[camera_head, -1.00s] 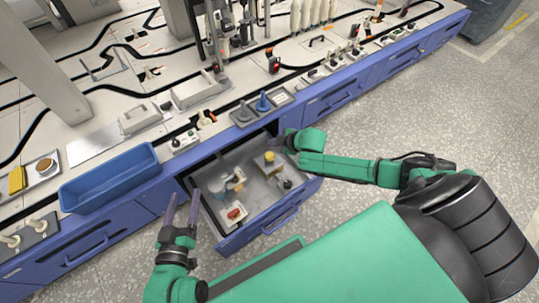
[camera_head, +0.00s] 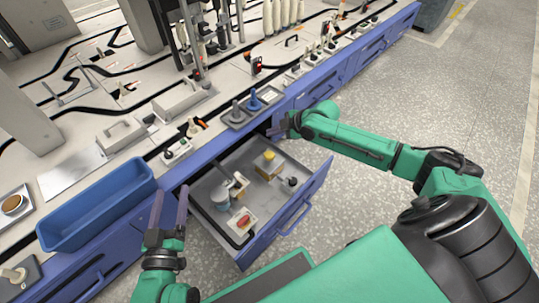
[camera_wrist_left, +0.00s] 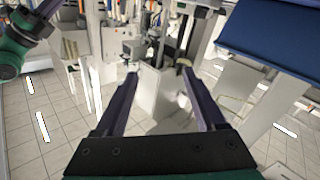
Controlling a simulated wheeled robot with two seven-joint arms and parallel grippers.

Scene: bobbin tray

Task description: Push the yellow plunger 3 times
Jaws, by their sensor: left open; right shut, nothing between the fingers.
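The yellow plunger (camera_head: 269,155) sits on top of a tan block (camera_head: 268,168) inside the open drawer (camera_head: 291,207), toward the drawer's back right. My right gripper (camera_head: 277,129) is shut and empty at the drawer's back right edge, above and slightly beyond the plunger, apart from it. My left gripper (camera_head: 169,208) is open and empty, its two purple fingers pointing up just left of the drawer. In the left wrist view the left gripper (camera_wrist_left: 158,85) also shows open, with nothing between its fingers and no plunger in sight.
The drawer also holds a grey-white cup (camera_head: 219,196), a small tray with a red item (camera_head: 242,222) and a dark knob (camera_head: 292,182). A blue bin (camera_head: 97,207) stands left. A grey tray with blue and grey bobbins (camera_head: 250,108) sits on the table edge.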

